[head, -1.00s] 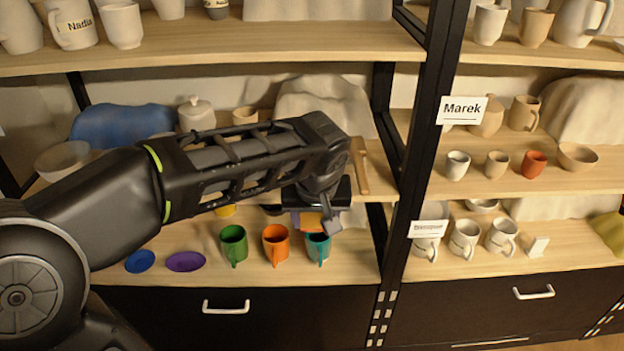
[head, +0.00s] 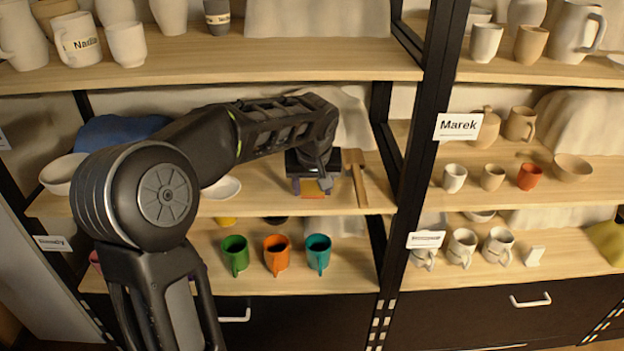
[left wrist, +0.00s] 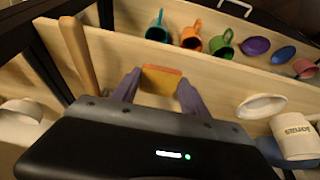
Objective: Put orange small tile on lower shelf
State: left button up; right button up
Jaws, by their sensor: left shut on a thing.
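My left gripper (head: 312,187) is shut on the orange small tile (head: 311,189). The gripper is at the middle shelf (head: 385,195), near its front edge. In the left wrist view the tile (left wrist: 161,80) sits between the two purple fingers (left wrist: 160,92), with pale shelf wood behind it. I cannot tell whether the tile touches the shelf. The lower shelf (head: 350,270) lies below and holds a green mug (head: 234,255), an orange mug (head: 276,254) and a teal mug (head: 318,253). My right gripper is not in view.
A wooden tool (head: 356,180) lies right beside the gripper on the middle shelf. A white dish (head: 222,188) is to its left. A black post (head: 422,150) divides the bays.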

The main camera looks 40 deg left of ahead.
aim_at(312, 182)
pick_arm(q)
jog(key=w+a, duration=0.1)
jog(key=w+a+p, duration=0.1)
jog(key=w, duration=0.1)
jog(key=shift+w+a, duration=0.2)
jog(key=shift+a, duration=0.1)
jog(key=shift+s+f, duration=0.1)
jog(key=shift+f, duration=0.6)
jog(key=shift+d, duration=0.1)
jog(key=shift+f, duration=0.15)
jog(key=shift+f, duration=0.15)
jog(key=o, duration=1.4)
jog(key=shift+r, duration=0.25)
